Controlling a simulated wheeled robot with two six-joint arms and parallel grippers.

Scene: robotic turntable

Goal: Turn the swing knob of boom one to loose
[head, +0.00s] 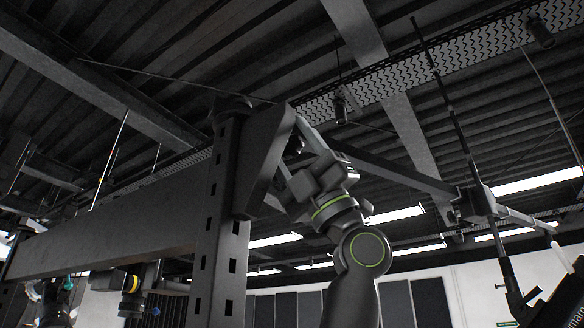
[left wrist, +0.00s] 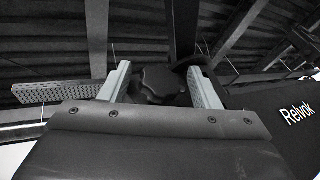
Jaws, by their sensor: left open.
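A dark lobed knob (left wrist: 160,83) sits between the two pale fingers of my left gripper (left wrist: 160,88) in the left wrist view. The fingers stand apart, one on each side of the knob, with a gap visible on the left; I cannot tell if the right finger touches it. In the head view my left gripper (head: 299,152) is raised beside the dark bracket (head: 262,150) at the top of an upright post. The knob is mostly hidden there by the gripper. A boom (head: 385,171) extends right from behind the gripper. My right gripper is not in view.
A slotted post (head: 222,250) and a wide horizontal beam (head: 120,235) stand close left of my arm. A clamp (head: 478,203) with a thin rod sits along the boom. A dark panel lettered "Relvok" (left wrist: 285,120) is at the right in the left wrist view.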

